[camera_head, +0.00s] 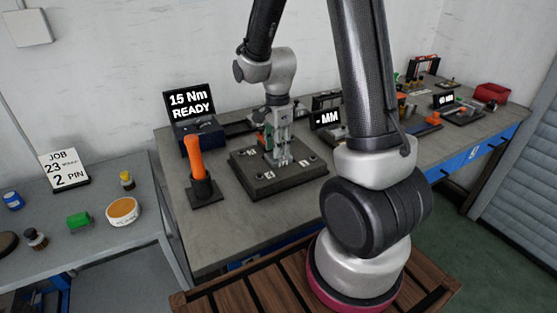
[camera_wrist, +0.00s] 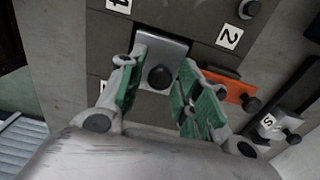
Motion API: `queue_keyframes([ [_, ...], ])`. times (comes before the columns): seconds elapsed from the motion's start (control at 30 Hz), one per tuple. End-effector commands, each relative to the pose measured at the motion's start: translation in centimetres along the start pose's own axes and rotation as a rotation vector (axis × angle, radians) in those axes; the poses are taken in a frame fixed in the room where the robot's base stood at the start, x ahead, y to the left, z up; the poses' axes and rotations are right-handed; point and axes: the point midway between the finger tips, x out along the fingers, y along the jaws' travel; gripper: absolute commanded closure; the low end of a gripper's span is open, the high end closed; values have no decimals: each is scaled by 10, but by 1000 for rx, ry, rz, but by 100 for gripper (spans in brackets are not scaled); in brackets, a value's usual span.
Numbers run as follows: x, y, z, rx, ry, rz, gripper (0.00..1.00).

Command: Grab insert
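A dark fixture plate (camera_head: 262,183) with small white number labels lies on the grey bench, and my gripper (camera_head: 281,157) points down over it. In the wrist view, a light grey metal piece with a round black knob (camera_wrist: 160,77), which looks like an insert, sits in a slot of the dark plate (camera_wrist: 185,15) near the label 2. My gripper (camera_wrist: 157,68) has its two green-padded fingers apart, one on each side of this piece. Gaps show between the fingers and the knob; whether a fingertip touches the metal is unclear. An orange piece with a black knob (camera_wrist: 233,88) lies just right of the right finger.
An orange-handled tool (camera_head: 194,158) stands in a holder left of the plate. A "15 Nm READY" screen (camera_head: 189,102) is behind it. A side table holds a "JOB 23, 2 PIN" sign (camera_head: 64,170), a green block (camera_head: 78,220) and an orange-filled bowl (camera_head: 122,212). A red bin (camera_head: 491,93) stands far right.

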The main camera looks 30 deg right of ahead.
Motion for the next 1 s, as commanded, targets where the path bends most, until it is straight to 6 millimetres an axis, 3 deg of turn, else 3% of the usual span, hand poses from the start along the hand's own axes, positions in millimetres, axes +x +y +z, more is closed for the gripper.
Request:
queue_keyframes([
  [0.03,0,0,0,0,0,0,81],
  [0.13,0,0,0,0,0,0,99],
  [0.67,-4,-1,0,0,0,-2,100],
  [0.77,-15,-2,0,0,0,-6,100],
  [1.0,-63,-2,0,0,0,-7,100],
])
